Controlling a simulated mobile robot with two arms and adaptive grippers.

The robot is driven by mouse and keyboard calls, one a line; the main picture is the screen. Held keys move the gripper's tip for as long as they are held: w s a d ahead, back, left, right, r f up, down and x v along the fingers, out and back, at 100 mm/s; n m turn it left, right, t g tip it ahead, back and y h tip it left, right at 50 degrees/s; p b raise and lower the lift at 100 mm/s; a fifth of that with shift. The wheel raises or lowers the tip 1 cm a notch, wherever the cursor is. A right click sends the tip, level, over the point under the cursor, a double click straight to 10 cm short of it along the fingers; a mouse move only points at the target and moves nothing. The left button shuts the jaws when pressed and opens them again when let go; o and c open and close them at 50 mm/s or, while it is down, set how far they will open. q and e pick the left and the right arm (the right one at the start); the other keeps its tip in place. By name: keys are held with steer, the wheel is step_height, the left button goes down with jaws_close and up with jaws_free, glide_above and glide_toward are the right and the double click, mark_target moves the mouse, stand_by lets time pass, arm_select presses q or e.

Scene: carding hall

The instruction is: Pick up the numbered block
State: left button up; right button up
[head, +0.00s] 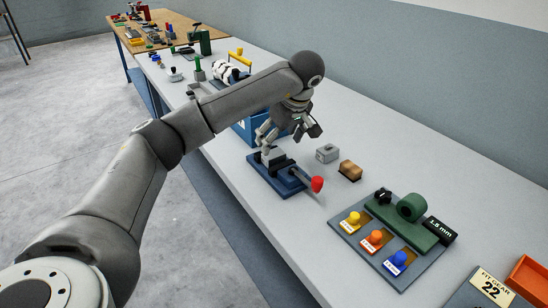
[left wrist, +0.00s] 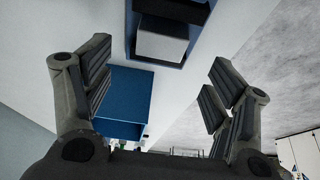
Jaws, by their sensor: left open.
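My left gripper (head: 286,138) is open and empty above a dark blue vise-like fixture (head: 262,174) with a red-knobbed handle (head: 317,184). A pale grey block (head: 273,158) sits in this fixture, partly behind the fingers. In the left wrist view the block (left wrist: 162,46) shows a plain face inside the blue frame, beyond the open fingers (left wrist: 160,100) and apart from them. A smaller grey block (head: 327,153) stands on the bench to the right. I can read no number on either block. My right gripper is not in view.
A blue bin (head: 243,131) stands close behind the gripper. A brown block (head: 350,171) and a grey board (head: 380,257) with coloured knobs lie to the right. The bench's front strip (head: 225,158) is clear.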

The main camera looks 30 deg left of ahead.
mark_target(274, 154)
arm_select(q)
steer(key=shift+w+a+f, duration=0.1)
steer(key=shift+w+f, duration=0.05)
steer(key=shift+f, duration=0.25)
steer(key=shift+w+a+f, duration=0.1)
steer(key=shift+f, duration=0.2)
steer(key=x, duration=0.4)
steer(key=shift+s+f+p, duration=0.15)
steer(key=shift+s+p, duration=0.1)
steer(key=shift+p, duration=0.1)
steer(key=shift+w+a+f, duration=0.1)
steer(key=shift+f, duration=0.1)
steer(key=c, duration=0.6)
steer(key=shift+r, duration=0.1)
steer(key=c, duration=0.9)
steer(key=shift+c, duration=0.2)
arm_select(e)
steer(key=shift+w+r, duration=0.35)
arm_select(q)
steer(key=shift+r, duration=0.1)
